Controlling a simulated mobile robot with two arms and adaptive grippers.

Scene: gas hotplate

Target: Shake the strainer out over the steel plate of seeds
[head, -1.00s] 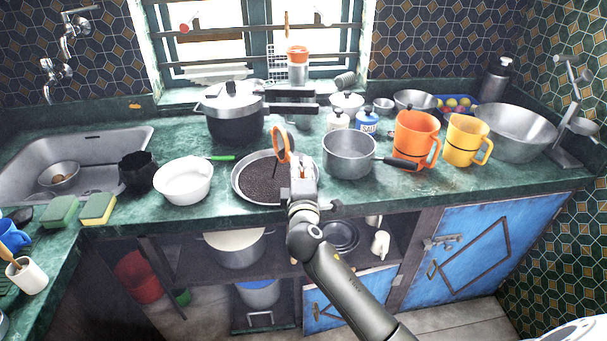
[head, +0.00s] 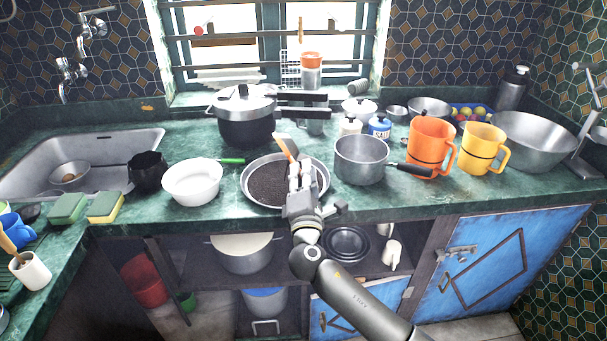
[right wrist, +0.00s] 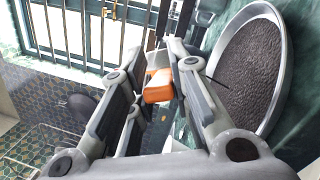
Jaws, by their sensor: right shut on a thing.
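The steel plate (head: 244,186) of dark seeds lies on the green counter at centre. The orange strainer (head: 285,147) shows as a narrow slanted orange strip above the plate. My right gripper (head: 298,172) is over the right part of the plate, shut on the strainer. In the right wrist view an orange part of the strainer (right wrist: 158,88) sits between the fingers, and the plate (right wrist: 278,118) is to their right. The fingers hide much of the strainer, and I cannot tell whether anything is in its mesh. My left gripper is out of view.
A steel saucepan (head: 360,165) stands close right of the plate, its black handle pointing right. A white bowl (head: 193,190) is left of it. A pressure cooker (head: 245,125) stands behind. Orange (head: 424,150) and yellow (head: 478,150) mugs are farther right.

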